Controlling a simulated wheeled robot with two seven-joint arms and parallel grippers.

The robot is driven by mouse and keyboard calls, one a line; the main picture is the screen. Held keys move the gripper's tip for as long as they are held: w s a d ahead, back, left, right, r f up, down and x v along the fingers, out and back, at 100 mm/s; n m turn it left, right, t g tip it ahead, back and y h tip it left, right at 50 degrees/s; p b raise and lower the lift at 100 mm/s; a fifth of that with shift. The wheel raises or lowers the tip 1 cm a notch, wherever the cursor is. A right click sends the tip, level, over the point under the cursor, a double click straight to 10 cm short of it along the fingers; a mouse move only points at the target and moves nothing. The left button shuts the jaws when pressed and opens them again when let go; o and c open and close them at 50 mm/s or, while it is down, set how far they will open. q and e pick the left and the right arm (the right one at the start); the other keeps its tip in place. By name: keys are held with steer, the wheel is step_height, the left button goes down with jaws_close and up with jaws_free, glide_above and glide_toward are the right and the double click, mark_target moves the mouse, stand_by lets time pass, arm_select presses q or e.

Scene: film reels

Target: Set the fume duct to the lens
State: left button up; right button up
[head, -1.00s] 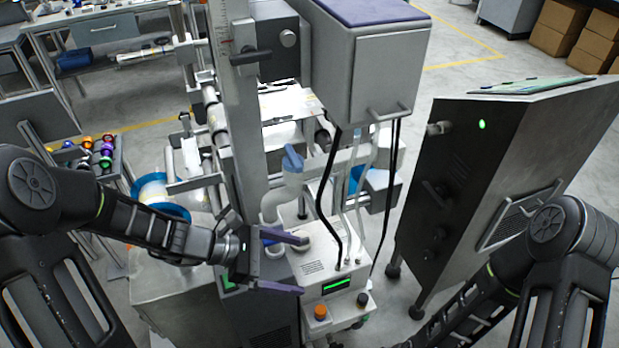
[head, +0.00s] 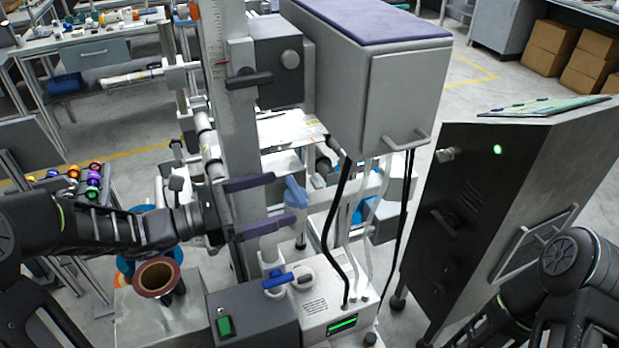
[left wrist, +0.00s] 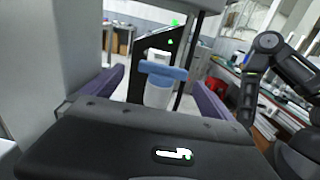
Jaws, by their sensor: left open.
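The fume duct seems to be the pale pipe with a blue nozzle (head: 296,191) beside the grey column in the head view. My left gripper (head: 270,205) is open, its two purple fingers spread one above the other just left of the nozzle. I cannot tell whether they touch it. In the left wrist view, a pale cylinder with a blue crosspiece (left wrist: 163,70) stands between the open fingers, with nothing gripped. I cannot make out the lens for certain. My right arm shows at the lower right; its gripper is out of view.
A large grey housing (head: 390,95) overhangs on the right, with black cables (head: 335,215) hanging below. A blue-handled valve (head: 278,281) sits low in front, by a white box with a green display (head: 342,324). A dark cabinet (head: 475,210) stands at right. A brown reel (head: 157,277) is at left.

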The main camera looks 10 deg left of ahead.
mark_target(310, 198)
arm_select(q)
steer(key=shift+s, duration=0.2)
steer(key=x, duration=0.8)
steer(key=shift+d, duration=0.1)
steer(key=c, duration=2.1)
